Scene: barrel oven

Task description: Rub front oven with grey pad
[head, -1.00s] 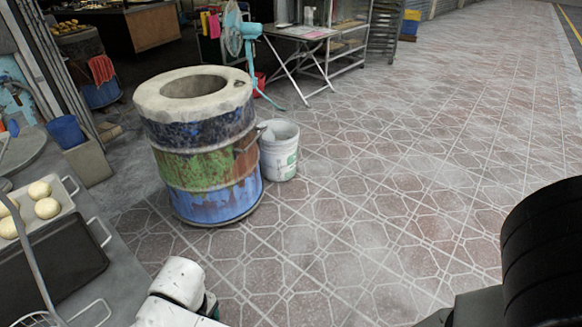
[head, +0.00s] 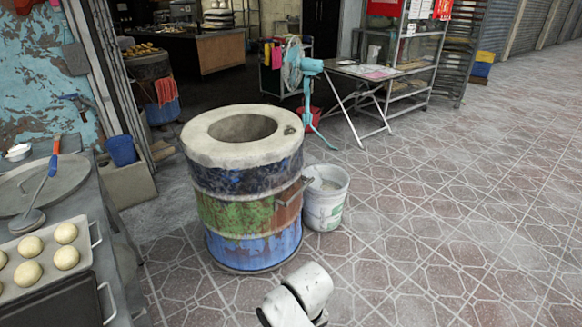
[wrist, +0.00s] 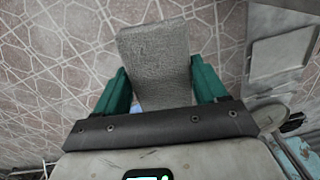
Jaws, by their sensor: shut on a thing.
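The front oven looks to be the painted barrel (head: 225,212) with a thick pale rim and an open round top, in the middle of the head view. Its side has worn bands of dark blue, green, rust and light blue. In the wrist view my gripper (wrist: 158,92) has its green fingers shut on the grey pad (wrist: 155,50), a rough rectangular piece. The pad is held over the tiled floor and does not touch the barrel in that view. In the head view my white arm link shows at the bottom, in front of the barrel; the gripper is out of sight there.
A white bucket (head: 327,198) stands close to the barrel's right side. A counter with a tray of dough balls (head: 48,258) and a ladle (head: 40,185) is at the left. A blue fan (head: 303,72) and a folding table (head: 362,72) stand behind. The tiled floor at right is clear.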

